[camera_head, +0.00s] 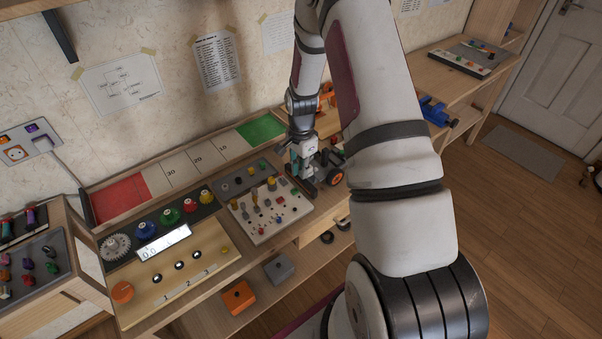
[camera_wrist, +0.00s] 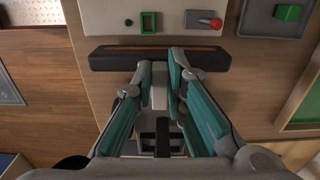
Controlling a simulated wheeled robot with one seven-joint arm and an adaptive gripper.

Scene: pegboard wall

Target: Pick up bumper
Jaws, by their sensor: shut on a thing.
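The bumper (camera_wrist: 110,59) is a long dark bar with a thin orange stripe, lying crosswise ahead of my fingers in the wrist view. It shows in the head view as a dark strip (camera_head: 303,187) beside my gripper, partly hidden. My gripper (camera_wrist: 161,72) has teal-sided fingers closed around a narrow pale grey part that meets the bar's near side. The right fingertip overlaps the bar. I cannot tell whether the bumper is clear of the surface below.
A wheel with an orange hub (camera_head: 336,177) stands close to my gripper. A pale panel with switches and small parts (camera_head: 270,211) lies to the left.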

